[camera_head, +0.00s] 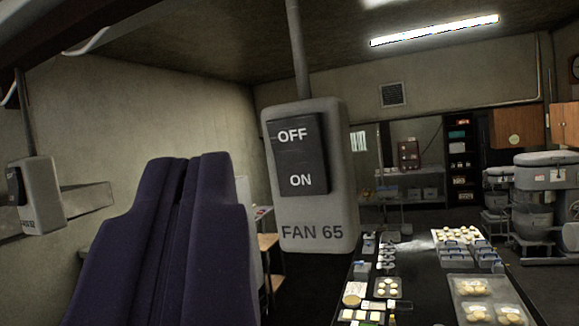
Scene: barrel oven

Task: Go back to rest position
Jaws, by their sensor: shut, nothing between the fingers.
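My gripper (187,165) shows as a dark purple, padded shape rising from the bottom left of the view. Its two fingers are together, with nothing between them. A grey switch box (319,215) marked "FAN 65" hangs on a thin rod right of my gripper. Its black rocker (300,155) reads OFF above and ON below. In the picture a narrow gap shows between the fingertips and the box. The gripper's lower part is cut off by the frame.
A second switch box (36,195) hangs at the far left, its label hard to read. A long dark table (418,290) with trays of dough pieces stands at the lower right. Large mixers (545,205) stand behind it. A shelf rack (461,160) is at the back.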

